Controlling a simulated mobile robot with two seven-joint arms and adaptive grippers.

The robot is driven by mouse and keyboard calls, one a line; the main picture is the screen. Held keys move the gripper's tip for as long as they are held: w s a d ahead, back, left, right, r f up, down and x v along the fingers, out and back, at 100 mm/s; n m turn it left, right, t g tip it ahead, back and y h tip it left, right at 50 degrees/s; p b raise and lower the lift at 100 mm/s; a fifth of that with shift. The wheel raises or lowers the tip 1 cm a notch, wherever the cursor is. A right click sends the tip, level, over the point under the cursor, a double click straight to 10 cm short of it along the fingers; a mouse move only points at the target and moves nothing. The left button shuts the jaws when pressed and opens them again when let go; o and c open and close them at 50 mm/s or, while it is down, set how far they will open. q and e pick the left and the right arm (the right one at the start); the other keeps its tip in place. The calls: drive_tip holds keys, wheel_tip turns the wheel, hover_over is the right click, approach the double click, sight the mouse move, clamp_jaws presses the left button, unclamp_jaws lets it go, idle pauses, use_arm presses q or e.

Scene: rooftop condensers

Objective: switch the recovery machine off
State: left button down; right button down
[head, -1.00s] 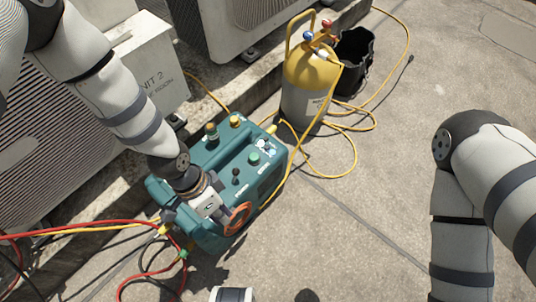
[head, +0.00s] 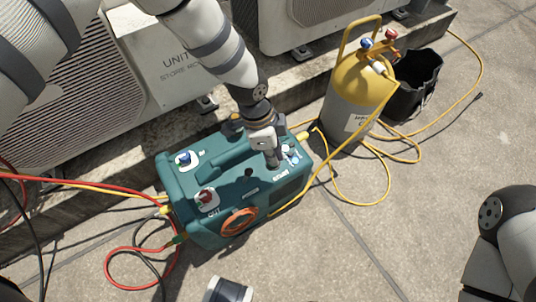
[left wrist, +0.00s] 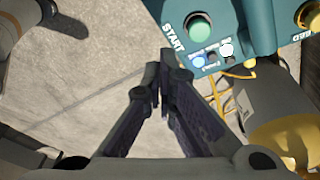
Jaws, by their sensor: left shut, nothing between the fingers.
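The recovery machine (head: 215,165) is a teal box on the concrete, with a handle, a blue knob (head: 186,157), a red knob (head: 206,196) and an orange ring on its side. My left gripper (head: 275,160) is over its right end, shut and empty. In the left wrist view its fingertips (left wrist: 165,65) meet below a green START button (left wrist: 197,26). A small panel with blue, black and white parts (left wrist: 212,55) lies just right of the fingertips. I cannot tell whether they touch the machine. In the head view the gripper hides the START button.
A yellow-topped grey cylinder (head: 350,110) and a black bin (head: 415,85) stand behind right. Yellow hoses (head: 385,185) loop on the ground there. Red hoses (head: 110,258) lie at the left. Condenser units (head: 70,120) line the back.

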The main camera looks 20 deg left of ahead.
sight(247, 176)
use_arm(q)
drive_tip(key=b+x, duration=0.1)
drive_tip(key=x, duration=0.5)
drive_tip(key=shift+s+f+b, duration=0.1)
drive_tip(key=shift+f+b, duration=0.15)
drive_tip(key=shift+b, duration=0.05)
drive_tip(key=shift+a+f, duration=0.15)
drive_tip(key=shift+f, duration=0.2)
drive_tip(key=shift+s+a+r, duration=0.2)
drive_tip(key=shift+a, duration=0.4)
drive_tip(key=shift+s+a+r, duration=0.2)
drive_tip(key=shift+a, duration=0.4)
drive_tip(key=shift+s+a+p, duration=0.15)
drive_tip(key=shift+a+p, duration=0.15)
drive_tip(key=shift+a, duration=0.1)
